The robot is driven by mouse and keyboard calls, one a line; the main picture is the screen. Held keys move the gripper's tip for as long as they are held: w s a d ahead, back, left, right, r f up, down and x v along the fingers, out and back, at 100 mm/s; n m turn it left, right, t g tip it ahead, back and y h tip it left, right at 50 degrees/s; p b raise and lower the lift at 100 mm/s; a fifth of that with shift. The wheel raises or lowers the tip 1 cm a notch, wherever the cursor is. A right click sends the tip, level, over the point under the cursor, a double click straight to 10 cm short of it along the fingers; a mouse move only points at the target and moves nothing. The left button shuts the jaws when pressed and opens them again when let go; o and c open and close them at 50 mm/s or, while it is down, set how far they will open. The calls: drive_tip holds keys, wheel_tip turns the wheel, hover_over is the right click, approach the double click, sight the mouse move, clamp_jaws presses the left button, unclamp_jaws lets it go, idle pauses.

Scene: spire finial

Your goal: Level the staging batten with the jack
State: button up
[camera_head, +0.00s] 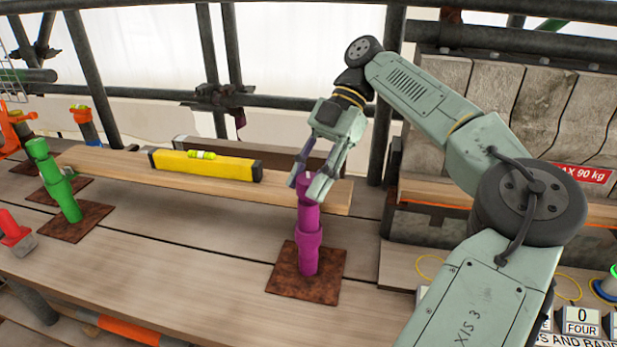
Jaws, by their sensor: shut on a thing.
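The staging batten (110,172) is a long pale wooden board running left to right. It looks slightly lower at its right end in the picture. A yellow spirit level (220,166) with a green vial lies on it; the bubble's place is too small to tell. A purple jack (308,235) stands upright on a rusty square plate (285,280) at the batten's right end. My gripper (309,187) reaches down from above and is shut on the top of the purple jack. A green jack (62,190) stands near the batten's left end.
Scaffold tubes (92,85) stand behind. Stone slabs (490,95) with a red load sign (582,173) stand at the right. The front planks (170,285) are mostly clear.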

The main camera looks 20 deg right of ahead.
drive_tip(key=o, duration=1.2)
drive_tip(key=shift+m, duration=0.3)
